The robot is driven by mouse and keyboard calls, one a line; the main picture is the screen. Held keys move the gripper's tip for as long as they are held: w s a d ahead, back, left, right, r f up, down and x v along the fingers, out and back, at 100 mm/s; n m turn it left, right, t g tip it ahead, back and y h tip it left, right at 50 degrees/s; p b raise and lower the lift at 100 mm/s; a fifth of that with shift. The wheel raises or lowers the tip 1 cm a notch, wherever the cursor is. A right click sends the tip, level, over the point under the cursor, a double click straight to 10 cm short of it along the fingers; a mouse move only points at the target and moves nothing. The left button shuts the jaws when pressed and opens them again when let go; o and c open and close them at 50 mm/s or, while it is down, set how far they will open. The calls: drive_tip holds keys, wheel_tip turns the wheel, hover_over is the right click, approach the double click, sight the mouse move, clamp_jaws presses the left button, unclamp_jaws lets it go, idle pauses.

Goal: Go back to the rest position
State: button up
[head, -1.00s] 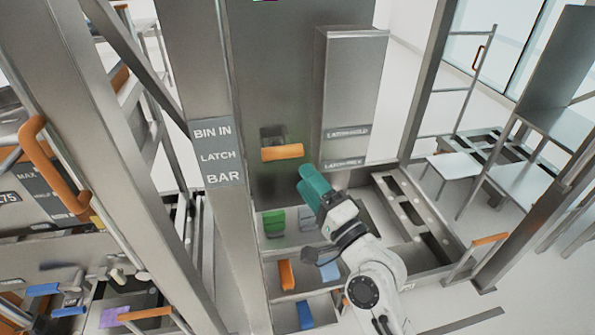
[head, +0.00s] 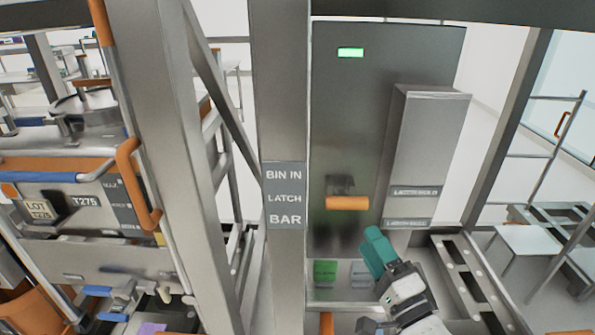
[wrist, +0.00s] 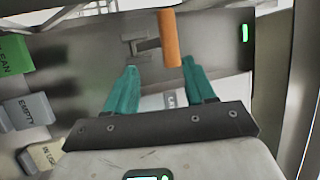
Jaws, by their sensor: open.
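My gripper (wrist: 161,92) shows in the wrist view with its two teal fingers apart and nothing between them. In the head view my gripper (head: 373,250) is at the lower middle right, in front of the steel panel and below the orange handle (head: 347,203). The orange handle also shows in the wrist view (wrist: 169,38), beyond the fingertips and apart from them.
A grey box (head: 428,150) stands out from the panel on the right. A post labelled BIN IN LATCH BAR (head: 286,195) rises left of my arm. A green light (head: 351,52) glows on the panel. A green tag (head: 325,272) sits low on the left.

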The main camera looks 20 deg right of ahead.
drive_tip(key=s+a+f+n+g+y, duration=0.1)
drive_tip(key=s+a+f+n+g, duration=0.1)
drive_tip(key=s+f+n+g, duration=0.55)
drive_tip(key=s+a+f+n+g, duration=0.1)
drive_tip(key=s+f+n+g, duration=0.25)
drive_tip(key=f, duration=0.75)
drive_tip(key=s+d+f+n+g+h, duration=0.1)
drive_tip(key=s+d+f+n+g, duration=0.1)
drive_tip(key=s, duration=0.7)
drive_tip(key=s+d+f+n+g+h, duration=0.2)
drive_tip(key=s+f+g, duration=0.2)
drive_tip(key=s, duration=0.5)
drive_tip(key=g, duration=0.2)
drive_tip(key=shift+d+f+g, duration=0.15)
drive_tip(key=shift+d+g, duration=0.05)
drive_tip(key=shift+g, duration=0.2)
